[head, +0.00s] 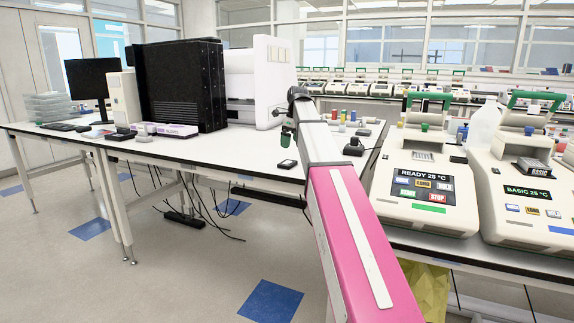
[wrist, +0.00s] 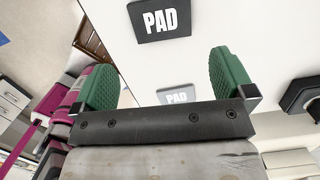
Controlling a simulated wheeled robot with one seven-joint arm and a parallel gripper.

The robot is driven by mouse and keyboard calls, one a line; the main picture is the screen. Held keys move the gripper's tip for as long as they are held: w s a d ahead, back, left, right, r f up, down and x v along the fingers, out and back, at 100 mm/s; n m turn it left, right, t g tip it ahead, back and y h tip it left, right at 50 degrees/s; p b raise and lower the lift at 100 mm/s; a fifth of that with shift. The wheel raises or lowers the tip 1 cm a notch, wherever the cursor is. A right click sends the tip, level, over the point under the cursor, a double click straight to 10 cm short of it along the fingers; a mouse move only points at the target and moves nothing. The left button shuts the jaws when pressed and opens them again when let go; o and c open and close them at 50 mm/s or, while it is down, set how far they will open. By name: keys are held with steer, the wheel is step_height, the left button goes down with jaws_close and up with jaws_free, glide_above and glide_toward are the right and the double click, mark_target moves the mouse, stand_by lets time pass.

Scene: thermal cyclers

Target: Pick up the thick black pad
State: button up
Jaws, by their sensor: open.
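A black pad (wrist: 160,20) marked "PAD" in white lies flat on the white table, at the top middle of the wrist view. In the head view a small black pad (head: 287,164) lies near the table's front edge. A paler grey patch (wrist: 177,94), also marked "PAD", shows lower between the fingers; I cannot tell whether it is a second pad or a reflection. My gripper (wrist: 165,80) has green fingers spread wide with nothing between them. In the head view my gripper (head: 287,138) hangs above the table, just behind the black pad and apart from it.
A black object (wrist: 302,94) lies right of my gripper in the wrist view. Thermal cyclers (head: 428,180) stand on the right bench. A large black case (head: 180,85) and a white machine (head: 262,80) stand behind. The white table (head: 225,158) is clear left of the pad.

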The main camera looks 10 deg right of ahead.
mark_target(288, 162)
steer(key=f, duration=0.6)
steer(key=w+a+f, duration=0.1)
steer(key=f, duration=0.2)
steer(key=shift+w+a, duration=0.1)
steer(key=c, duration=0.7)
